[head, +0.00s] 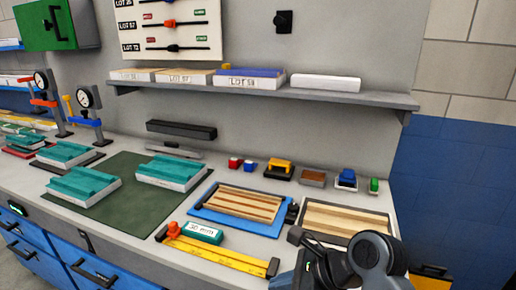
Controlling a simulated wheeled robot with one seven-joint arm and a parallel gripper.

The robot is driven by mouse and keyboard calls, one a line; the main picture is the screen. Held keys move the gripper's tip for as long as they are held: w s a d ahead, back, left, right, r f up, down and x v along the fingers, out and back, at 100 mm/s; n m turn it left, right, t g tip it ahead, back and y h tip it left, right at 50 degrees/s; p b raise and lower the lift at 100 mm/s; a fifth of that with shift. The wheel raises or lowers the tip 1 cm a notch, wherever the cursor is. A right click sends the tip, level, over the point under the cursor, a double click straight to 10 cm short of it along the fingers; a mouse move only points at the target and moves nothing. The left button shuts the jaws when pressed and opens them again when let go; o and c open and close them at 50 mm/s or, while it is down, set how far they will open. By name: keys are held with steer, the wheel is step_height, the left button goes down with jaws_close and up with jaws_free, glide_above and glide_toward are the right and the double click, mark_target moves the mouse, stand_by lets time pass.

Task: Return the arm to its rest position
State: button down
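My arm shows at the bottom right of the head view, as dark rounded links in front of the bench's right end. My gripper (301,239) seems to be the slim dark part reaching left from these links, above the bench near the wooden-slat panels. Its fingers cannot be made out, so I cannot tell whether it is open or holds anything.
Near the arm are a blue-framed slatted panel (214,196), a second slatted panel (325,214) and a yellow ruler (217,249). Teal-topped blocks (171,170) sit on a green mat (117,212). A shelf (350,95) with labelled boxes hangs above.

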steer(key=s+d+f+n+t+h, duration=0.3)
steer(key=s+d+f+n, duration=0.15)
steer(key=s+d, duration=0.35)
steer(key=s+d+f+n+t+h, duration=0.2)
steer(key=s+d+f+n+t, duration=0.15)
steer(key=s+d+f, duration=0.4)
steer(key=s+d+r+n+t+h, duration=0.1)
steer(key=s+r+n+t+h, duration=0.2)
steer(key=s+r+n, duration=0.9)
steer(key=s+r+t, duration=0.2)
steer(key=s+r, duration=0.4)
steer(key=s, duration=0.4)
steer(key=shift+s+d+n, duration=0.15)
steer(key=shift+n, duration=0.25)
steer(key=shift+r, duration=0.1)
